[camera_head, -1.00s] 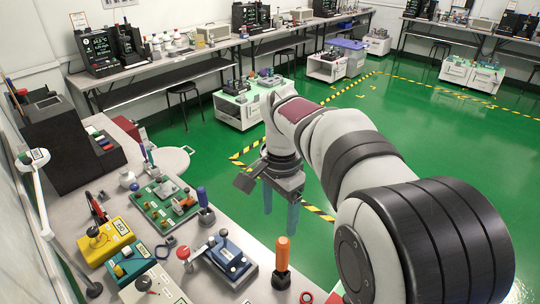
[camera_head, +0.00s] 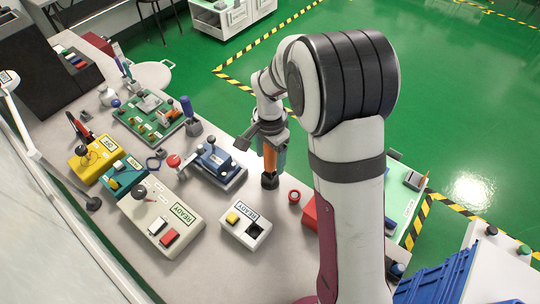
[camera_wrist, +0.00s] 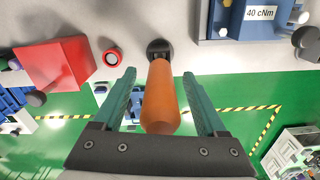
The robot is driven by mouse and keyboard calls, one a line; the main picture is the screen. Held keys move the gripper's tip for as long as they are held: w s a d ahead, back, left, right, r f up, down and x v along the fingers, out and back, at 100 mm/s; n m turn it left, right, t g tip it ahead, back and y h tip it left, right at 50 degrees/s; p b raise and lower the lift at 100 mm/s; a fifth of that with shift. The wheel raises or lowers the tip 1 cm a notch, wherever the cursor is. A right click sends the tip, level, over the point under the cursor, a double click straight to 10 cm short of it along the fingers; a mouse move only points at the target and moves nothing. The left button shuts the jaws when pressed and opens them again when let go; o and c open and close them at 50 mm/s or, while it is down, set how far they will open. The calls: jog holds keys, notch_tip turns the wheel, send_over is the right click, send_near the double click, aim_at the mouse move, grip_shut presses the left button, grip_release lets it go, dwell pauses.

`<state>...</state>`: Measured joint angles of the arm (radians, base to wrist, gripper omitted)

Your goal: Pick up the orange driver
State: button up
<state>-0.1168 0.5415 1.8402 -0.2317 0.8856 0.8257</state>
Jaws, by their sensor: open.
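The orange driver (camera_head: 269,158) stands upright in a dark round holder (camera_head: 269,181) near the table's edge. In the wrist view the driver (camera_wrist: 160,100) lies between the two teal fingers of my gripper (camera_wrist: 158,90), with a visible gap on each side. My gripper (camera_head: 272,150) is open around the driver's handle in the head view, where the arm partly hides the fingers. The dark holder (camera_wrist: 159,48) also shows at the driver's far end in the wrist view.
A blue tester (camera_head: 218,160) stands left of the driver. A white READY box (camera_head: 240,238) and a small red ring (camera_head: 294,196) are nearby. A red box (camera_wrist: 55,75) shows left in the wrist view. A larger READY tester (camera_head: 160,222) stands further left.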

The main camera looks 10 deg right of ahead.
grip_shut()
jog(key=shift+r, duration=0.1)
dwell(0.4)
jog(key=shift+r, duration=0.3)
jog(key=r, duration=0.2)
jog(key=d+r, duration=0.1)
jog(key=r, duration=0.1)
jog(key=shift+s, duration=0.2)
jog(key=s+d+r, duration=0.4)
jog(key=d+r, duration=0.2)
jog(key=d, duration=0.3)
jog(key=shift+s+d+r, duration=0.15)
jog(key=shift+s+d, duration=0.05)
jog(key=shift+d, duration=0.15)
